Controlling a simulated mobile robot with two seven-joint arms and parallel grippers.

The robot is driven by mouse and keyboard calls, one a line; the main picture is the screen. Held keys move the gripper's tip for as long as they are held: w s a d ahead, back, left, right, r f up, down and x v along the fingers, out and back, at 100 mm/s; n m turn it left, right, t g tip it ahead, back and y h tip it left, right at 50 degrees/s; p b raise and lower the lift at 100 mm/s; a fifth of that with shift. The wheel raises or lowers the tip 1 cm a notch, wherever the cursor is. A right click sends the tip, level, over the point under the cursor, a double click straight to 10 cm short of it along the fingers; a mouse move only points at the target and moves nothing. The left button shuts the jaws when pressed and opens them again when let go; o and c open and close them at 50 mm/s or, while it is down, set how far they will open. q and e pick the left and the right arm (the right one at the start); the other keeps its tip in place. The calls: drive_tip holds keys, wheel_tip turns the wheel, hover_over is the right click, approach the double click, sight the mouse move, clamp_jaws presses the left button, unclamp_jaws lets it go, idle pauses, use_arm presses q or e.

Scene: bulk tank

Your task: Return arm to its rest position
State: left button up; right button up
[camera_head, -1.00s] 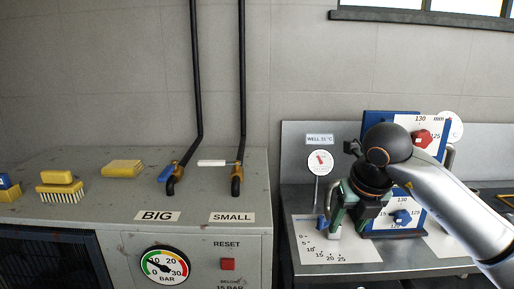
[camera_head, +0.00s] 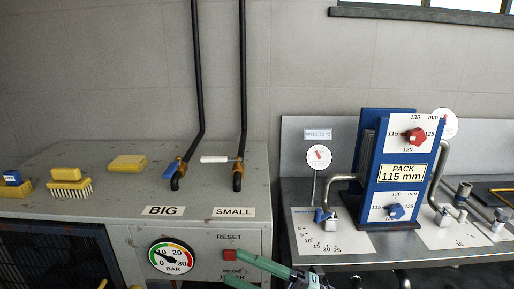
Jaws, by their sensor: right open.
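My right gripper (camera_head: 238,265) is low in the head view, at the bottom edge in front of the grey cabinet (camera_head: 205,240). Its green fingers point left, apart and empty, just below the red reset button (camera_head: 229,253) and over the label under it. Most of its arm is below the picture. My left gripper is not in view.
The blue pack stand (camera_head: 375,160) with a red knob (camera_head: 416,135) and a blue knob (camera_head: 396,211) stands on the steel bench at right. Brushes, yellow blocks and two valves, blue-handled (camera_head: 168,168) and white-handled (camera_head: 215,159), sit on the cabinet top.

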drive_tip(key=w+d+f+m+t+h+p, duration=0.2)
drive_tip(key=d+f+m+t+h, duration=1)
drive_tip(key=m, duration=0.8)
drive_tip(key=s+d+f+m+g+h, duration=0.3)
drive_tip(key=s+f+g, duration=0.1)
drive_tip(key=s+f, duration=0.4)
drive_tip(key=s+d+f+m+g+h, duration=0.3)
drive_tip(key=s+f, duration=0.6)
drive_tip(key=f, duration=0.3)
drive_tip(key=shift+s+d+f+m+g+h+p, duration=0.25)
drive_tip(key=shift+d+f+m+g+p, duration=0.2)
drive_tip(key=shift+m+g, duration=0.25)
drive_tip(key=shift+w, duration=0.1)
idle(3.2)
